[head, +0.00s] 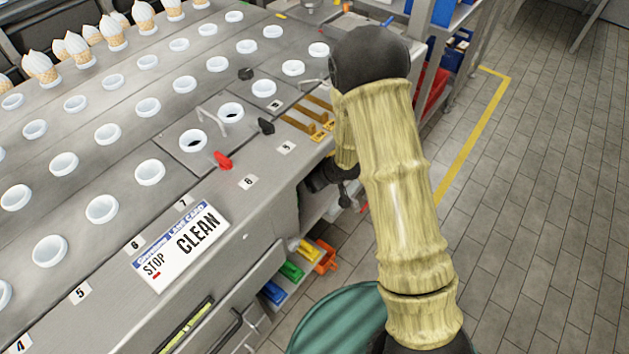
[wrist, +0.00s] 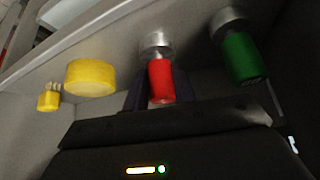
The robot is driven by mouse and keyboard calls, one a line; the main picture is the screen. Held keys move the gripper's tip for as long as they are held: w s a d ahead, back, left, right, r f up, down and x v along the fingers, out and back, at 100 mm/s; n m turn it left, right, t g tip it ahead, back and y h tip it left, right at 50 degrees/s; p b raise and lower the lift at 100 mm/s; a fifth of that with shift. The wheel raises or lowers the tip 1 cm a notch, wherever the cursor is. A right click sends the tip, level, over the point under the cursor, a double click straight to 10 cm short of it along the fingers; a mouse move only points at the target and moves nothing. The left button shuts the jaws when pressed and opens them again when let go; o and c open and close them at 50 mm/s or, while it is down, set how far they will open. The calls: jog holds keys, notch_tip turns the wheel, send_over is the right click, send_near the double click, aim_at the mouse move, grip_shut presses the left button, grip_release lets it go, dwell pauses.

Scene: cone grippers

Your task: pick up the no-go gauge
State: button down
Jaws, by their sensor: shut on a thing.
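The no-go gauge appears to be the red-handled piece with a silver metal end (wrist: 161,82) in the wrist view. My gripper (wrist: 160,90) is shut on its red handle, with dark fingers on either side. The metal end points up in the picture, close to a pale grey surface; I cannot tell if it touches. A similar green-handled gauge (wrist: 240,55) is to the right, apart from my gripper. In the head view my gripper (head: 343,192) is low beside the machine's side, partly hidden by my arm, and the gauge cannot be made out.
A yellow cylinder (wrist: 90,77) and a smaller yellow piece (wrist: 48,101) are left of the gauge. The grey machine top (head: 130,120) holds several white rings. Coloured bins (head: 290,271) and a green drum (head: 335,320) stand below. The tiled floor (head: 540,200) at right is clear.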

jog(key=shift+r, duration=0.2)
jog(key=shift+s+d+r, duration=0.1)
jog(key=shift+s+d, duration=0.05)
jog(key=s+d+p, duration=0.8)
jog(key=s+d, duration=0.3)
jog(key=s, duration=0.2)
jog(key=shift+s+d, duration=0.15)
jog(key=shift+d, duration=0.1)
dwell(1.1)
